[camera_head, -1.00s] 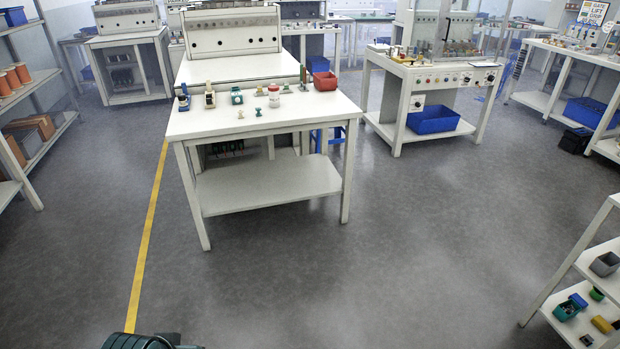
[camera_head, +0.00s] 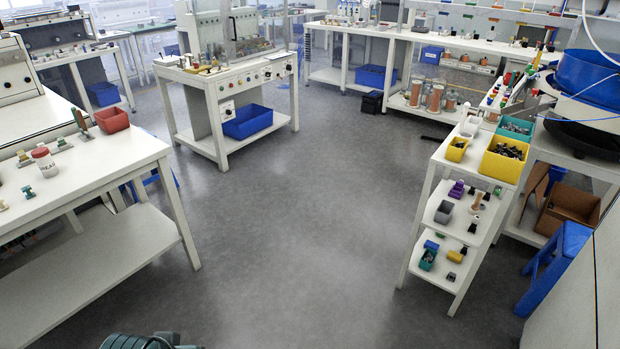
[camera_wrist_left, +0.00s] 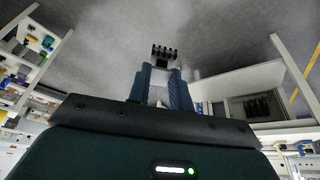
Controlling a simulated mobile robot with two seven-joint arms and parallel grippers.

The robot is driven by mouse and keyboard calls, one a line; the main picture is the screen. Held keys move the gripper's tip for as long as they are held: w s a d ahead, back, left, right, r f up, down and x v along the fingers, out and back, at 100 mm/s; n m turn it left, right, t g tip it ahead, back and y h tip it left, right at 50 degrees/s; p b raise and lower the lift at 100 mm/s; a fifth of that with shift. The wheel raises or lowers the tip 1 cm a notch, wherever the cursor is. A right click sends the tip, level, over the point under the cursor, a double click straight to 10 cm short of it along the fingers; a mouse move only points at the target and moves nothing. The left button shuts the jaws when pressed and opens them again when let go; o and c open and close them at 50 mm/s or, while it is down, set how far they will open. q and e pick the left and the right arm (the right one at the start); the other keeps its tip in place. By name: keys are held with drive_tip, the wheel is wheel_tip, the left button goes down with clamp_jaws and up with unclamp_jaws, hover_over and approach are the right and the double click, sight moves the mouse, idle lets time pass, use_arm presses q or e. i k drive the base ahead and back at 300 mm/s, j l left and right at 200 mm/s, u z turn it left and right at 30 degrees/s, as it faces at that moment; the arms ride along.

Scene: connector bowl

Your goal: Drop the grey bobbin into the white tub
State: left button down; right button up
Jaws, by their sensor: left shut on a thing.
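In the left wrist view my left gripper (camera_wrist_left: 160,88) points away from the camera, its two blue-grey fingers close together. It is shut on a small dark piece with a toothed edge (camera_wrist_left: 164,52), which shows at the fingertips. I cannot tell from its shape or colour whether this is the grey bobbin.
The white shelf rack (camera_head: 440,172) also bears a small yellow tub (camera_head: 456,149), a large yellow bin (camera_head: 505,163) and a teal bin (camera_head: 514,128). A blue stool (camera_head: 556,262) stands to its right. A white workbench (camera_head: 90,188) is at left. The grey floor (camera_head: 300,250) between is clear.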

sight(472, 126)
drive_tip(key=i+z, duration=0.35)
drive_tip(key=i+j+z, duration=0.1)
drive_tip(key=z, duration=0.3)
drive_tip(key=i+j+z, duration=0.2)
drive_tip(key=z, duration=0.15)
